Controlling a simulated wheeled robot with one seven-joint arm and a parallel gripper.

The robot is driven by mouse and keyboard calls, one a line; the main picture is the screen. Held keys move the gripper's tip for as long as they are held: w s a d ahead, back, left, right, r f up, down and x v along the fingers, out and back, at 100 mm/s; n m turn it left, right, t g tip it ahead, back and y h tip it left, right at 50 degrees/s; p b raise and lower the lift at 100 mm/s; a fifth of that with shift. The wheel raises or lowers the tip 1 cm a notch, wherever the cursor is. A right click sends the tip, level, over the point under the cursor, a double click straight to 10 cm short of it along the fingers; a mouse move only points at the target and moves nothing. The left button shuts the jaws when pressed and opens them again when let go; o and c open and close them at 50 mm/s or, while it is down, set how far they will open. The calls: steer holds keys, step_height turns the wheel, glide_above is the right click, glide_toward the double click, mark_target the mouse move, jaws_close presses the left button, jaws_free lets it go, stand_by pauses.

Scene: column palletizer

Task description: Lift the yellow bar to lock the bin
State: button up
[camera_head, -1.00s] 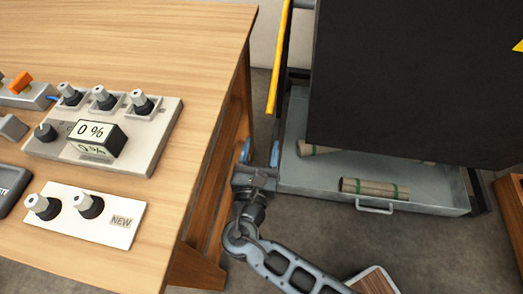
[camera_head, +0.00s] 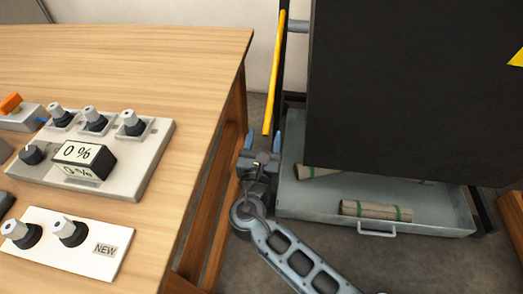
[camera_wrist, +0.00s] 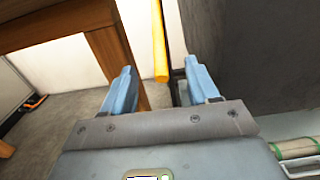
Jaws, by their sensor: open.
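The yellow bar (camera_head: 275,75) stands near upright along the left side of the dark bin (camera_head: 400,80), beside its black post. My gripper (camera_head: 263,142) is open and empty just below the bar's lower end, by the bin's left front edge. In the wrist view the yellow bar (camera_wrist: 159,42) comes down from the top, and its lower end shows beyond and between the two blue fingers of my gripper (camera_wrist: 167,88). I cannot see any contact between the fingers and the bar.
A wooden table (camera_head: 205,60) with control boxes and knobs stands close on the left of my gripper. A grey metal tray (camera_head: 440,215) with rolled bundles (camera_head: 375,210) lies under the bin. Grey floor shows in front of the tray.

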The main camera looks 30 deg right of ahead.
mark_target(267, 119)
steer(key=shift+b+x, duration=0.35)
steer(key=shift+x, duration=3.35)
steer(key=c, duration=1)
steer(key=shift+o, duration=0.2)
